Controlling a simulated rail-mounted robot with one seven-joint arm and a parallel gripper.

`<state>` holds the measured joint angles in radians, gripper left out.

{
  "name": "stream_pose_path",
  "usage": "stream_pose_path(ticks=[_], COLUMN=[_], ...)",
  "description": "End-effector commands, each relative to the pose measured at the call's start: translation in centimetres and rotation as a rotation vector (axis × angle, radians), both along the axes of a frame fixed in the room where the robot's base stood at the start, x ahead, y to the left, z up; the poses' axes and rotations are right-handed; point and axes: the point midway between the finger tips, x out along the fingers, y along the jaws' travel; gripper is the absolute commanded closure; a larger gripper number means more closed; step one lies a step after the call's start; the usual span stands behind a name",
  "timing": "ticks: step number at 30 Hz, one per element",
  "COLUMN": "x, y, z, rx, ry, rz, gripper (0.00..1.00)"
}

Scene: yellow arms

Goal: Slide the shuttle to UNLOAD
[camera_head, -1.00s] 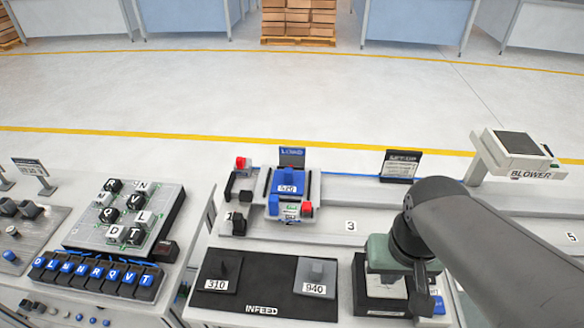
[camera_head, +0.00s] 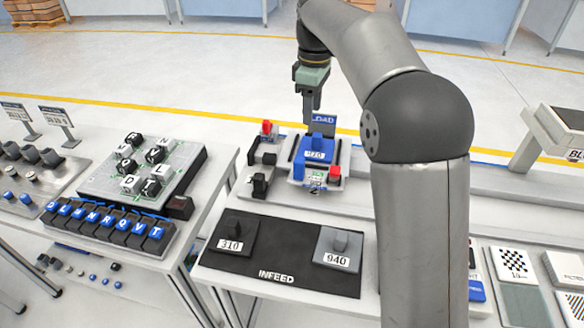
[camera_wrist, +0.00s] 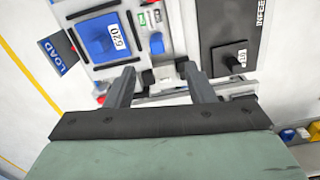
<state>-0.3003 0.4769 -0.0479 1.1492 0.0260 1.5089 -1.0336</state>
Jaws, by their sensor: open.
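The shuttle (camera_head: 298,180) is a pale carriage on the bench beside the blue LOAD sign (camera_head: 323,121). It carries a blue block (camera_head: 321,147) with a white number label. In the wrist view, the blue block (camera_wrist: 97,40) and LOAD sign (camera_wrist: 57,54) lie at the upper left. My gripper (camera_head: 311,112) hangs above the bench just behind the shuttle, pointing down. In the wrist view, its fingers (camera_wrist: 155,82) are spread apart with nothing between them. They appear clear of the shuttle. No UNLOAD sign is visible now; my arm covers the bench to the right.
Red knobs (camera_head: 335,173) (camera_head: 267,128) stand at the shuttle's right front and left back. The black INFEED mat (camera_head: 285,262) with two numbered knobbed pieces lies in front. A key panel (camera_head: 140,175) stands left. The floor behind the bench is clear.

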Motion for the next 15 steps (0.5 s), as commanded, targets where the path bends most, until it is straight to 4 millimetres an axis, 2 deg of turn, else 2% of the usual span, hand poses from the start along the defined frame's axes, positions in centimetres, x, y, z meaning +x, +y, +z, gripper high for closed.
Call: stream_pose_path(ticks=[1,4,10,15], x=[1.0,1.8,2.0,1.9], y=[1.0,2.0,2.4,2.3], z=[-1.1,-1.5,-3.0,-6.2], rx=[-0.004,-0.006,-0.007,-0.007], ry=[0.003,0.006,0.009,0.011], rz=[0.048,0.112,0.135,0.133], gripper=[0.51,0.51,0.51,0.51])
